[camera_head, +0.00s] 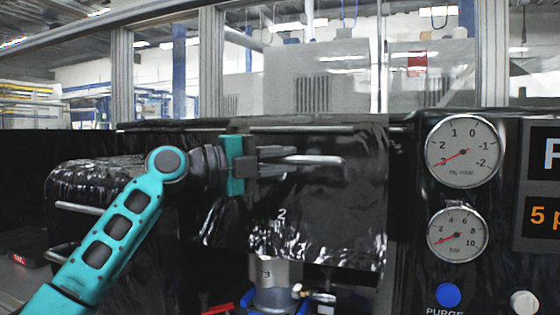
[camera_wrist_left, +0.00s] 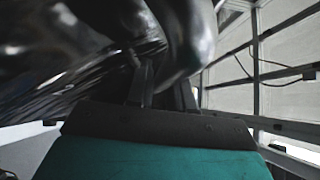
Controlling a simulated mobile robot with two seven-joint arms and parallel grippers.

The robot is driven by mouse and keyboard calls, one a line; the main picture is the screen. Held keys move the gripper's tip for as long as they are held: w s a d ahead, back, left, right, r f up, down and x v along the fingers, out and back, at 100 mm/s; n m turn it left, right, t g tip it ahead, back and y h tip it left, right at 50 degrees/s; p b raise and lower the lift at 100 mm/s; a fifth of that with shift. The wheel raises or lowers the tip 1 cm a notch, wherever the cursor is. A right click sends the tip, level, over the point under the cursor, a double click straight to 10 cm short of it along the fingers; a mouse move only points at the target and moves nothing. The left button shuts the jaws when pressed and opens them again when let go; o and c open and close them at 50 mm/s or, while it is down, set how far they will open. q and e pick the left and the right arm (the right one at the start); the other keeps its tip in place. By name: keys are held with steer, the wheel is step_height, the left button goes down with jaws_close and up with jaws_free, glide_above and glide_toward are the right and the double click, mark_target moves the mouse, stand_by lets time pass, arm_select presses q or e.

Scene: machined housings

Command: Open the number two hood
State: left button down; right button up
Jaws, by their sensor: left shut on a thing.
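The number two hood (camera_head: 325,220) is a glossy black panel marked with a small "2", and its lower edge hangs over a metal fitting. A silver handle bar (camera_head: 325,160) stands out from its upper part. My left gripper (camera_head: 288,160), teal and grey, is shut on the handle from the left. In the left wrist view, the fingers (camera_wrist_left: 160,88) are against a dark, glossy curved shape, and the handle is hard to make out there. My right gripper is not in view.
Another glossy black hood (camera_head: 95,178) with a silver bar is at the left, behind my left arm. A metal cylinder (camera_head: 273,285) with blue and red parts is below hood two. A panel with an upper gauge (camera_head: 462,151) and a lower gauge (camera_head: 457,234) stands at the right.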

arm_select(q)
steer(key=c, duration=1.1)
jaws_free()
step_height(320, 180, up, 20)
